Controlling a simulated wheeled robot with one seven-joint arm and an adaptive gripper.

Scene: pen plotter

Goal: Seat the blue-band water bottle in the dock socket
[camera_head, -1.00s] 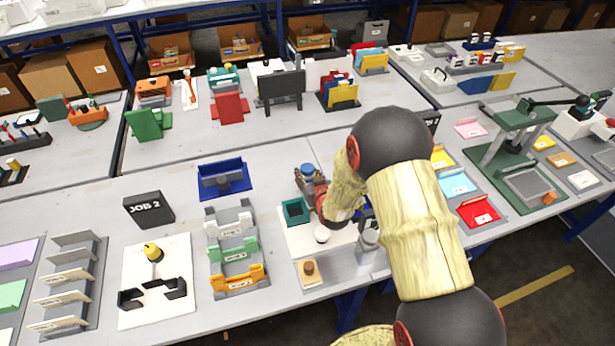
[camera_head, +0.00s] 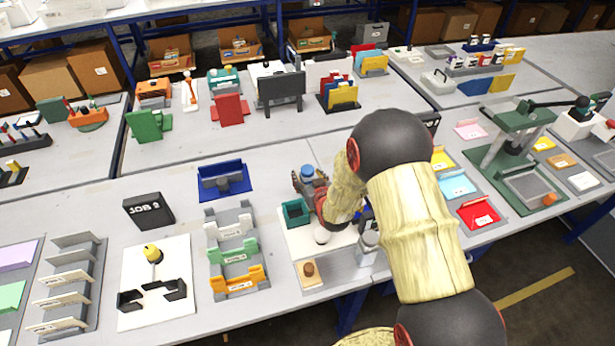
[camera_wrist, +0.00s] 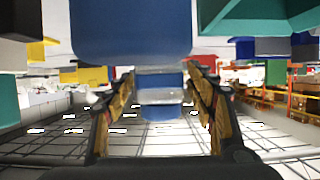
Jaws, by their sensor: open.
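A blue-topped item (camera_head: 307,171), which looks like the blue-band water bottle, stands at the back of the white board. My gripper (camera_head: 311,187) is at it, with its fingers partly hidden by my arm. In the wrist view, a blue and clear piece (camera_wrist: 161,92) shows between the two separated fingers of my gripper (camera_wrist: 160,100). I cannot tell whether they touch it. A large blue surface (camera_wrist: 130,28) fills the upper middle there, close to the camera; I cannot tell what it is. I cannot make out the dock socket.
A green bin (camera_head: 295,213) stands just left of my gripper. A block with a brown knob (camera_head: 309,269) and a grey cylinder (camera_head: 368,248) are at the front. A blue holder (camera_head: 224,180) and coloured racks (camera_head: 236,254) stand to the left.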

